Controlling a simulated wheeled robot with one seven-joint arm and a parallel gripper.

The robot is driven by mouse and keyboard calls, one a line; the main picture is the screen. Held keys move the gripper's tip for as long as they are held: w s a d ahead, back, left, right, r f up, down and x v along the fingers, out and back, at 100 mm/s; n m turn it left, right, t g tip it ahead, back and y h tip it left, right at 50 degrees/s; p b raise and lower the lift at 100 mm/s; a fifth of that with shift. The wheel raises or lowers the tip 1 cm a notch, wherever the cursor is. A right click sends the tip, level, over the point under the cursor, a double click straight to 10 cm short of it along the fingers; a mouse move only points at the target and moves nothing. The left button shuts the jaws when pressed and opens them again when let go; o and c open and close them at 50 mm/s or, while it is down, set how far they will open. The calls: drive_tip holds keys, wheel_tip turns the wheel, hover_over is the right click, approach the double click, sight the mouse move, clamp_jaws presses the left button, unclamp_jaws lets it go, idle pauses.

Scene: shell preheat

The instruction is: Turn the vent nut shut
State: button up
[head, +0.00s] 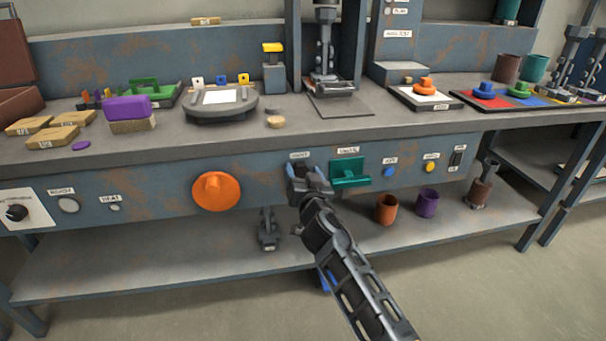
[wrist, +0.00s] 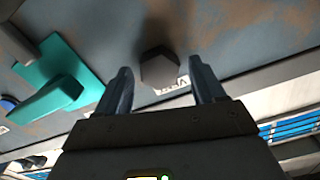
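The vent nut (wrist: 159,70) is a dark grey hexagonal head on the blue-grey, rust-stained front panel, with a small white label beside it. In the wrist view it sits between the fingertips of my gripper (wrist: 160,64), with a visible gap on each side. The fingers are open and hold nothing. In the head view my gripper (head: 305,172) is at the panel just under a white label (head: 299,156), and it hides the nut. How far the fingertips reach along the nut is hard to tell.
A teal handle (head: 350,173) is close to the right of my gripper; it also shows in the wrist view (wrist: 58,92). A large orange knob (head: 216,191) is to the left. Below, the shelf holds an orange cup (head: 387,209) and a purple cup (head: 427,203).

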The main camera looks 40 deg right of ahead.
drive_tip(key=c, duration=1)
drive_tip(key=shift+c, duration=0.2)
drive_tip(key=shift+n, duration=0.3)
drive_tip(key=n+b, duration=0.1)
drive_tip(key=n, duration=0.2)
drive_tip(key=shift+n, duration=0.3)
drive_tip(key=n, duration=0.4)
drive_tip(key=shift+a+n, duration=0.1)
drive_tip(key=shift+n, duration=0.2)
drive_tip(key=n, duration=0.4)
drive_tip(key=shift+w, duration=0.1)
drive_tip(key=n+p, duration=0.1)
drive_tip(key=n, duration=0.4)
drive_tip(key=shift+a+f, duration=0.1)
drive_tip(key=shift+f, duration=0.05)
